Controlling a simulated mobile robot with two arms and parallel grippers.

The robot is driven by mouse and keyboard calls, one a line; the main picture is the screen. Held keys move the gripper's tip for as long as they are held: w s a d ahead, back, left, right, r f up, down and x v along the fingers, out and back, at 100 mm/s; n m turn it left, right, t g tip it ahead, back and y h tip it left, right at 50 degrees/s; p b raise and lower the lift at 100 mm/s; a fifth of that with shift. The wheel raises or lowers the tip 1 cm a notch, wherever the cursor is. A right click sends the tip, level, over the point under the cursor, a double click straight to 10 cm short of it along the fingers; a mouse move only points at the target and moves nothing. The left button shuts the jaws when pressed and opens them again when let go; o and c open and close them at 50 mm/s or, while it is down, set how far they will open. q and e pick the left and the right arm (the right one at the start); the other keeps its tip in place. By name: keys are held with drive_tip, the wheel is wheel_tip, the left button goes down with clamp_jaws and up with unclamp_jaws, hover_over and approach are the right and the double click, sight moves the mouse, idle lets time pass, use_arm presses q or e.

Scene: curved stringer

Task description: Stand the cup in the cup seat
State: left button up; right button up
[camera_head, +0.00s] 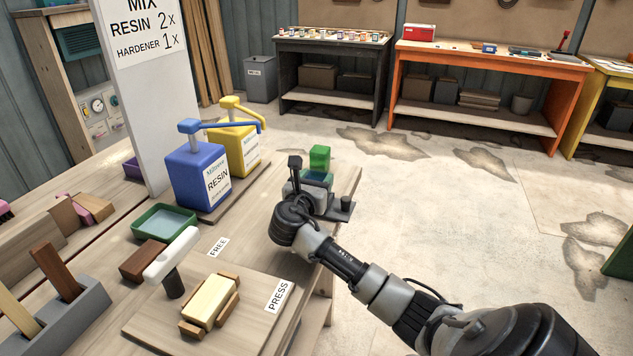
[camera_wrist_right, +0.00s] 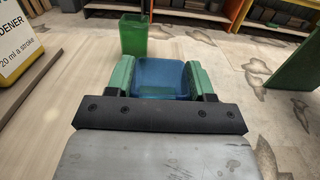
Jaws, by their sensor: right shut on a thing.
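My right gripper (camera_head: 316,180) is at the far right end of the wooden bench, pointing away from me. In the right wrist view its two green fingers (camera_wrist_right: 159,78) are shut on a translucent blue cup (camera_wrist_right: 163,78), one on each side. In the head view only a small teal part of the cup (camera_head: 317,178) shows, the rest hidden by my gripper. I cannot tell whether the cup touches the bench. A translucent green container (camera_head: 319,157) stands just beyond; it also shows ahead and left in the wrist view (camera_wrist_right: 132,35). I cannot make out a cup seat. My left gripper is not in view.
Blue resin (camera_head: 198,175) and yellow (camera_head: 238,145) pump bottles stand left of my gripper. A green tray (camera_head: 137,229), a white-handled tool (camera_head: 172,257) and a press board (camera_head: 255,325) are nearer. The bench edge drops to open floor on the right.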

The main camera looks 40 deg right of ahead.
drive_tip(key=shift+f, duration=0.15)
drive_tip(key=o, duration=0.9)
drive_tip(key=shift+r, duration=0.2)
drive_tip(key=v, duration=1.2)
drive_tip(key=shift+p, duration=0.3)
